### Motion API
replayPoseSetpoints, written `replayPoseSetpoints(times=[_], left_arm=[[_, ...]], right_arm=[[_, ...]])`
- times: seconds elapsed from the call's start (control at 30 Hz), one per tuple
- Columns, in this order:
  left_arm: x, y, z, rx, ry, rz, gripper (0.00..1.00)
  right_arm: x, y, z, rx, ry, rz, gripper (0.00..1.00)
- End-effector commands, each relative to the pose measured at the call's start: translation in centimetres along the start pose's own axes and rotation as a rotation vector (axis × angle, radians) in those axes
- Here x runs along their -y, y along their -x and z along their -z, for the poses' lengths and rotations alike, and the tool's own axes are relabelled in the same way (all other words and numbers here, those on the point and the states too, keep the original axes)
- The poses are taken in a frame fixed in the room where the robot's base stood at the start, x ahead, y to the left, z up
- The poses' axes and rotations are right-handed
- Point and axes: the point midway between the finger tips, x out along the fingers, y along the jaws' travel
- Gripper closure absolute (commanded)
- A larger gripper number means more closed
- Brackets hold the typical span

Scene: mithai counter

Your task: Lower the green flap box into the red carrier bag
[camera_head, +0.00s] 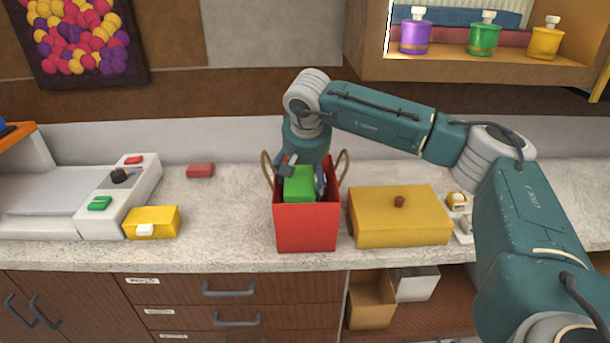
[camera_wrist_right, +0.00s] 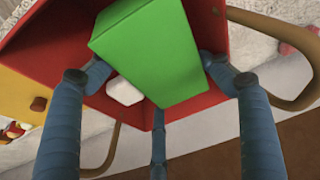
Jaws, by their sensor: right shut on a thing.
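The red carrier bag (camera_head: 306,228) stands upright and open on the counter, with a looped tan handle at each side. The green flap box (camera_head: 299,185) is at the bag's mouth, its lower part hidden behind the front wall. My right gripper (camera_head: 304,178) points down from above, its fingers around the box. In the right wrist view the box (camera_wrist_right: 160,50) lies between the fingers of the gripper (camera_wrist_right: 160,75), with the bag's red walls (camera_wrist_right: 215,28) around it. A white piece beside the box shows there; I cannot tell what it belongs to. My left gripper is not in view.
A yellow lidded box (camera_head: 400,217) stands close right of the bag. A small yellow box (camera_head: 151,222) and a grey-white scale (camera_head: 70,195) are at the left. A red block (camera_head: 200,170) lies behind. The counter just left of the bag is clear.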

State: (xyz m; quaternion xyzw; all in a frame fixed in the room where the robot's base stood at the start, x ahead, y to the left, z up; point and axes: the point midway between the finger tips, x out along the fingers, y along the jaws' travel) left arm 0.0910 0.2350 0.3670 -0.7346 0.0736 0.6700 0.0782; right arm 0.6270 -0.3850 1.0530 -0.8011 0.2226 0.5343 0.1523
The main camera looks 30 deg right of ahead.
Motion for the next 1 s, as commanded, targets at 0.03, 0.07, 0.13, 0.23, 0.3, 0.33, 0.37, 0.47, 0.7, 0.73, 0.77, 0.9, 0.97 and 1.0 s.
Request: replayPoseSetpoints(times=[0.03, 0.07, 0.13, 0.23, 0.3, 0.33, 0.37, 0.47, 0.7, 0.73, 0.77, 0.9, 0.97, 1.0], left_arm=[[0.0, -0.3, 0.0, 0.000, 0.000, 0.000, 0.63], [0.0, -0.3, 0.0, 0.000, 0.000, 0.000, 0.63], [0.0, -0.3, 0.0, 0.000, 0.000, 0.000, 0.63], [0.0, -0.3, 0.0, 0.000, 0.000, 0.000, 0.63], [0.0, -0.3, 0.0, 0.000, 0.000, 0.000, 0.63], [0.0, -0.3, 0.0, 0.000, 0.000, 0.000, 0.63], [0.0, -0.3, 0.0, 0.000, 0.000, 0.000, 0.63], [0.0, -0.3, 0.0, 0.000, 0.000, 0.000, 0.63], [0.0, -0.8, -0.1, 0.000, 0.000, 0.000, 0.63], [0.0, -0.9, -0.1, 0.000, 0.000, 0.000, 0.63], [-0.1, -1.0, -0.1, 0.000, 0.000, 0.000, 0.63], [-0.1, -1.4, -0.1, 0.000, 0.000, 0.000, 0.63], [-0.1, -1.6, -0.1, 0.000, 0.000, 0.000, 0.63], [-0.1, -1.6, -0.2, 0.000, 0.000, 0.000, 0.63]], right_arm=[[0.0, -0.3, -0.1, -0.001, 0.000, 0.001, 0.51], [0.0, -0.4, -0.1, -0.001, 0.000, 0.001, 0.51], [0.0, -0.5, -0.2, -0.001, 0.000, 0.001, 0.51], [0.0, -0.5, -0.1, -0.001, 0.000, 0.001, 0.51], [0.0, -0.4, -0.2, -0.001, -0.001, 0.001, 0.51], [0.0, -0.4, -0.2, -0.001, 0.000, 0.001, 0.51], [0.0, -0.4, -0.2, -0.001, 0.000, 0.001, 0.51], [0.0, -0.5, -0.2, -0.001, 0.000, 0.001, 0.51], [0.0, -1.2, -0.5, 0.000, 0.000, 0.000, 0.51], [0.0, -1.3, -0.5, 0.000, 0.000, 0.000, 0.51], [0.0, -1.5, -0.6, 0.000, 0.000, 0.000, 0.51], [0.0, -2.1, -0.9, 0.000, 0.000, 0.000, 0.51], [0.0, -2.4, -1.0, 0.000, 0.000, 0.001, 0.51], [0.0, -2.5, -1.1, 0.000, 0.000, 0.001, 0.51]])
